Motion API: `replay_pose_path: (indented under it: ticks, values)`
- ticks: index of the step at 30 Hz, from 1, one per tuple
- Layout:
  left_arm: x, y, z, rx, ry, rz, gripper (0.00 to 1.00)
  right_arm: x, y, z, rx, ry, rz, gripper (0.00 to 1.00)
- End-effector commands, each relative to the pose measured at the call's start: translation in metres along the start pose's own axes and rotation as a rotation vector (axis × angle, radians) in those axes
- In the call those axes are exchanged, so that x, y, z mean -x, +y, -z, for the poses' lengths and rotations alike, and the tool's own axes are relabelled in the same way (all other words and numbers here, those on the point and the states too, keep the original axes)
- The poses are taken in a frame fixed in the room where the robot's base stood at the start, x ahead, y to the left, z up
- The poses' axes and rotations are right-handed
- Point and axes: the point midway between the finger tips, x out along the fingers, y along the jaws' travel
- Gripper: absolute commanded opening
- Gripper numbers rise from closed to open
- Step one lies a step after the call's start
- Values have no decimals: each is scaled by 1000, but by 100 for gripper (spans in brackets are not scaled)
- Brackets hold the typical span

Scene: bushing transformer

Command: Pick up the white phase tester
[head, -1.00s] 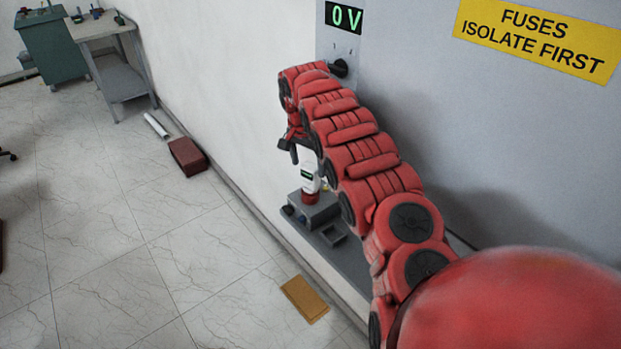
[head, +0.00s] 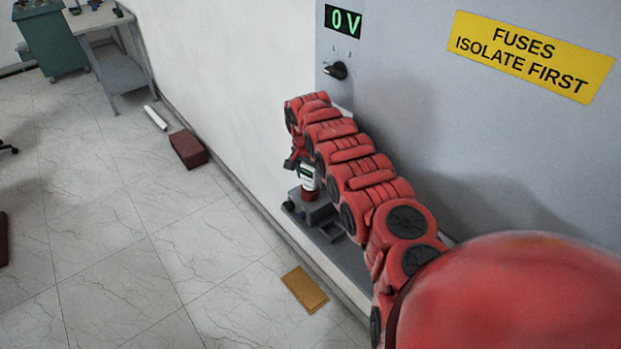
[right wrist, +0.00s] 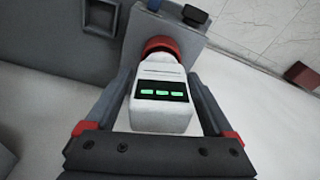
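The white phase tester (head: 308,178) has a dark screen and a red lower part, and it stands on a grey stand beside the wall. In the right wrist view the tester (right wrist: 160,112) shows green dashes on its screen. My right gripper (right wrist: 162,78) is open, with one finger on each side of the tester. Thin gaps seem to show beside it; contact is not clear. In the head view my right gripper (head: 298,163) is at the tester's upper part, partly hidden by my arm. My left gripper is not in view.
The grey stand (head: 318,212) has a square recess and small knobs. A grey cabinet (head: 420,120) with a 0 V display and a black switch (head: 336,70) rises behind my arm. A yellow-brown slab (head: 304,290) and red-brown block (head: 188,149) lie on the floor.

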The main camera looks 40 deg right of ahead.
Motion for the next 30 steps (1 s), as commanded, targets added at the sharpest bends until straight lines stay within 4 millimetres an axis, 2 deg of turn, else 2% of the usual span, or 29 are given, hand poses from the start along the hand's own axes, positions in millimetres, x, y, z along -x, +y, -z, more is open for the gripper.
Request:
replay_pose_path:
  ticks: [1,2,14,23,30]
  values:
    - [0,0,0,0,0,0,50,0,0,0,0,0,0,77]
    - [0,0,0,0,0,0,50,0,0,0,0,0,0,71]
    - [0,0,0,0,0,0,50,0,0,0,0,0,0,0]
    - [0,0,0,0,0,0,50,1,0,0,0,0,1,0]
    - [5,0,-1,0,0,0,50,11,-1,3,0,3,5,0]
